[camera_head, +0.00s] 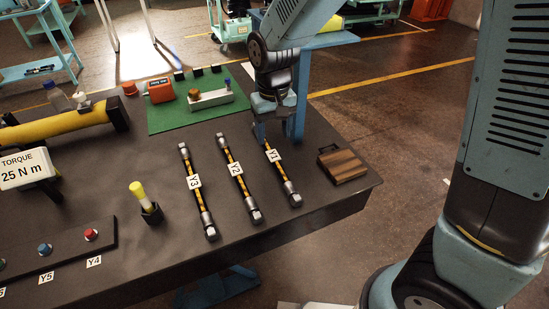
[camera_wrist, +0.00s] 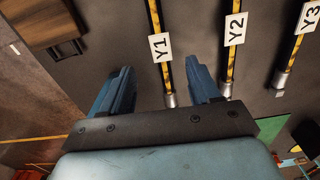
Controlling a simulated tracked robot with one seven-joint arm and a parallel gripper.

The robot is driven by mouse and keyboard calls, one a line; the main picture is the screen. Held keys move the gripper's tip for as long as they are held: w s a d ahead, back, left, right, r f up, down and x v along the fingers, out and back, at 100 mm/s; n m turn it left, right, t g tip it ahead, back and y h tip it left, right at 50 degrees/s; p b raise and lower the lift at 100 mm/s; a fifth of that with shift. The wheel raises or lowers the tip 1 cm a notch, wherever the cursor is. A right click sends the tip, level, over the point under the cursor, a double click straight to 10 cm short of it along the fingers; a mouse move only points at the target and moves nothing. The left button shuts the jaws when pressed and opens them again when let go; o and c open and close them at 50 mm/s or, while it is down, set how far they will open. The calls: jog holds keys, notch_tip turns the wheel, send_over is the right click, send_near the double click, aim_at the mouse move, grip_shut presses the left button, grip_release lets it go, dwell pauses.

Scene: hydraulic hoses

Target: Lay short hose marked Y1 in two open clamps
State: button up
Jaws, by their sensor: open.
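The short hose marked Y1 (camera_head: 281,174) is black and yellow with metal end fittings and a white label. It lies on the dark bench top, rightmost of three similar hoses. My gripper (camera_head: 275,137) points down over its far end and hides part of that end. In the wrist view my gripper (camera_wrist: 158,68) is open, and hose Y1 (camera_wrist: 167,76) shows between its two blue fingers, nearer the right one. The gripper is empty; I cannot tell its exact height above the hose. I cannot make out the two open clamps in either view.
Hoses Y2 (camera_head: 239,183) and Y3 (camera_head: 198,192) lie left of Y1. A brown block (camera_head: 342,165) sits right of it near the bench edge. A green mat (camera_head: 175,119) with tools, a yellow cylinder (camera_head: 62,126) and a holder (camera_head: 151,213) stand farther left.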

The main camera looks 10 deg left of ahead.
aim_at(273, 154)
jog(key=shift+f, duration=3.65)
grip_shut()
